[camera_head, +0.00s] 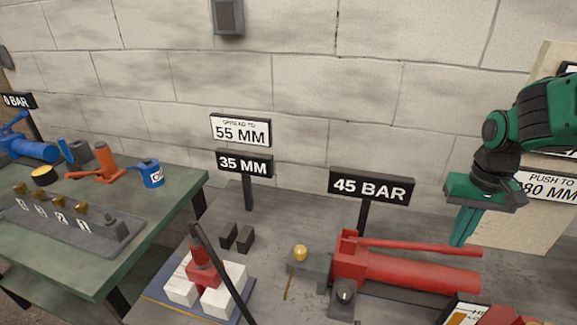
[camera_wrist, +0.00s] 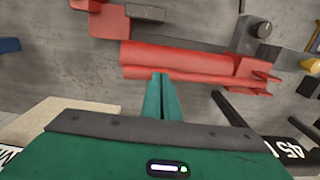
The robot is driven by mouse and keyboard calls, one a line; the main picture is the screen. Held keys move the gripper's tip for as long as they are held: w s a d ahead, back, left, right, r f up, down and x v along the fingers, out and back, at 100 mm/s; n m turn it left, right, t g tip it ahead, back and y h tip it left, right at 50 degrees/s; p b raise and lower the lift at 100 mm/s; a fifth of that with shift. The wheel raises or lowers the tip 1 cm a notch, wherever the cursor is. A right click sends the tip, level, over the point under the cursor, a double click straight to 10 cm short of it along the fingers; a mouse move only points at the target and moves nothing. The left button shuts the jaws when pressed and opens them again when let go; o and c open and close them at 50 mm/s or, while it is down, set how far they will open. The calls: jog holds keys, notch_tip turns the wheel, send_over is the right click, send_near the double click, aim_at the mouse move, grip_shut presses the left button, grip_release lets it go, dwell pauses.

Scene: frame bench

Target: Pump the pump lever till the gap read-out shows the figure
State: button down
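The red pump (camera_head: 405,271) lies on the grey bench, with its long red pump lever (camera_head: 420,247) running above the barrel to the right. The black gap read-out (camera_head: 245,163) shows 35 MM. The white sign above it (camera_head: 240,130) reads SPREAD TO 55 MM. My gripper (camera_head: 459,243) points down at the lever's right end, its fingers together with nothing seen between them. In the wrist view my gripper's fingertips (camera_wrist: 161,76) overlap the red pump (camera_wrist: 185,60); I cannot tell whether they touch the lever.
A red spreader (camera_head: 203,262) stands among white blocks on a blue plate, behind a dark slanting bar. A 45 BAR sign (camera_head: 370,187) stands behind the pump. A brass knob (camera_head: 300,252) and a dark knob (camera_head: 344,293) are near the pump's left end. A green bench (camera_head: 100,250) is at left.

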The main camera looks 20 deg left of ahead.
jog(key=shift+f, duration=1.6)
jog(key=shift+r, duration=3.95)
jog(key=shift+f, duration=0.1)
jog(key=shift+f, duration=3.85)
jog(key=shift+d+r, duration=0.1)
jog(key=shift+r, duration=3.85)
